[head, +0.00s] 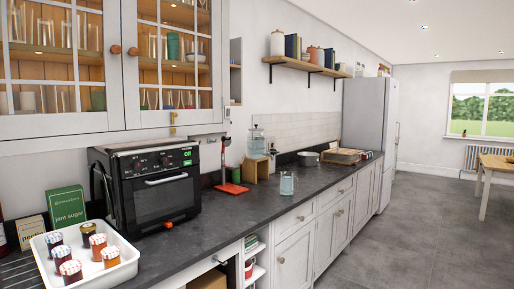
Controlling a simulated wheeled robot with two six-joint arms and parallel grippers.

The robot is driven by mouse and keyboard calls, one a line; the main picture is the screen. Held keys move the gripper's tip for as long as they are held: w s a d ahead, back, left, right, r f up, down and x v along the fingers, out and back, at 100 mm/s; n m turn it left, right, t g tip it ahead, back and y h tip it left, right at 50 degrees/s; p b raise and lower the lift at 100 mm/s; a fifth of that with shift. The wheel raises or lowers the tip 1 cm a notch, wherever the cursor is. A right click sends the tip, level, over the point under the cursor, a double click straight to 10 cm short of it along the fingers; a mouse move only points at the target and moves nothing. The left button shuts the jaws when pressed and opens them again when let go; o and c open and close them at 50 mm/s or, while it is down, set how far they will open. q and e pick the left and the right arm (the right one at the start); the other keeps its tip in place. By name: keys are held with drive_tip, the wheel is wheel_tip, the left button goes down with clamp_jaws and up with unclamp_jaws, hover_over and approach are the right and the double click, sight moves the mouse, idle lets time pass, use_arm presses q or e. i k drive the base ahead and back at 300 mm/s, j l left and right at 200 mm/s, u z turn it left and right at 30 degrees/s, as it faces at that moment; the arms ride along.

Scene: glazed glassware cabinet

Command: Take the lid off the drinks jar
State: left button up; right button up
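The drinks jar (256,145) is a clear, bluish glass vessel in the head view, standing upright on a wooden stand (257,169) against the back wall of the dark worktop. Its lid (256,127) appears to be on top of the jar; it is small at this distance and its details are hard to make out. Neither of my grippers shows in this view.
A glass (287,184) stands on the worktop in front of the jar. A red-based upright device (231,188) and a black oven (150,185) are to the left. A white tray (122,268) holds several small jars. Glazed cabinets (60,125) hang above.

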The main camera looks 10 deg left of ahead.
sight(255, 130)
drive_tip(key=i+l+z, duration=0.3)
drive_tip(key=i, duration=0.3)
drive_tip(key=i+l+z, duration=0.35)
drive_tip(key=i, duration=0.3)
drive_tip(key=i+z, duration=0.3)
drive_tip(key=i, duration=0.35)
drive_tip(key=i+u, duration=0.15)
drive_tip(key=i, duration=0.35)
drive_tip(key=i+l+u, duration=0.2)
drive_tip(key=i, duration=0.3)
drive_tip(key=i+l+u, duration=0.15)
drive_tip(key=i, duration=0.35)
drive_tip(key=i+l+u, duration=0.15)
drive_tip(key=i, duration=0.3)
